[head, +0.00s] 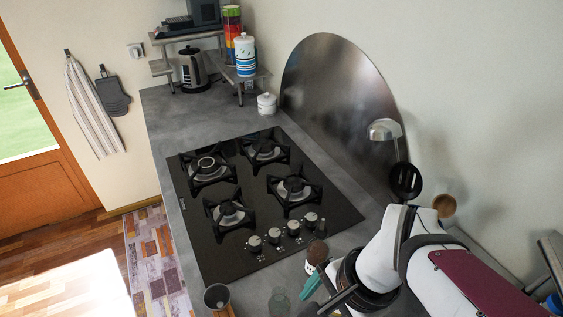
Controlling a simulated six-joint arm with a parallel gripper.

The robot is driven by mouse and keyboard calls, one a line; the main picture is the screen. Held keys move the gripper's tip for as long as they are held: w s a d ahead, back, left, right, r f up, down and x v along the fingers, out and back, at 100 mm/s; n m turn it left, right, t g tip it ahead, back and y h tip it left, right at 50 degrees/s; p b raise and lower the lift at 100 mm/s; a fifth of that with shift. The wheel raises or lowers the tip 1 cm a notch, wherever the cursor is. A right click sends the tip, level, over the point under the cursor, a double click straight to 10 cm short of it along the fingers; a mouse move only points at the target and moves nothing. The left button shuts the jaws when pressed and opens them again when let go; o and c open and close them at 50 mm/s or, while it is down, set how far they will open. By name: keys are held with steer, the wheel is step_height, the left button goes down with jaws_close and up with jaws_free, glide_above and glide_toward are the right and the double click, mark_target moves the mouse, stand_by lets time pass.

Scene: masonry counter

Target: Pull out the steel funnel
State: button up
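A small round steel vessel (217,296) with a dark open mouth stands at the bottom edge of the picture, left of centre, on the near end of the counter. It looks like the steel funnel, but its lower part is cut off and I cannot be sure. A brownish piece shows against its lower right side. My gripper (339,299) seems to be at the dark end of my white arm, at the bottom right of centre. It is well to the right of the steel vessel and apart from it. Its fingers are not clear, so I cannot tell its opening.
A black gas hob (262,243) with several burners and knobs fills the middle counter. A steel ladle (384,129) and black skimmer (405,181) rise behind.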

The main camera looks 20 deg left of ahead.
steer(key=w+a+f+m, duration=0.2)
steer(key=w+a, duration=0.2)
steer(key=a, duration=0.4)
steer(key=m+y, duration=0.1)
steer(key=m, duration=0.3)
glide_toward(214, 302)
steer(key=shift+g, duration=0.3)
steer(key=x, duration=0.5)
steer(key=shift+w+f, duration=0.1)
steer(key=shift+w, duration=0.15)
jaws_close()
steer(key=shift+r, duration=1.1)
